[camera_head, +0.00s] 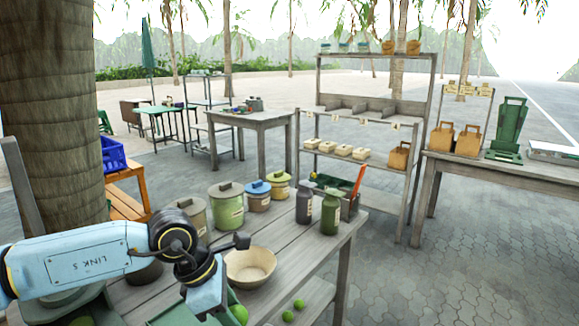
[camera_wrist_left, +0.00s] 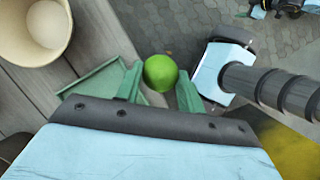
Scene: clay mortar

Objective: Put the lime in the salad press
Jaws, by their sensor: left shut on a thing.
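A green lime (camera_wrist_left: 160,73) sits between the green fingers of my left gripper (camera_wrist_left: 158,88), which is shut on it. In the head view the lime (camera_head: 238,314) shows at the bottom edge, below my left wrist; the gripper's fingers are largely hidden there. A beige clay bowl (camera_head: 250,268), apparently the mortar or press, stands on the grey wooden table, just beyond the lime. It also shows at the upper left of the left wrist view (camera_wrist_left: 62,45), apart from the lime. My right gripper is not in view.
Lidded canisters (camera_head: 226,205) and two dark bottles (camera_head: 330,213) stand behind the bowl. Two more limes (camera_head: 299,304) lie low at the right. A crate (camera_head: 340,190) stands at the table's far end.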

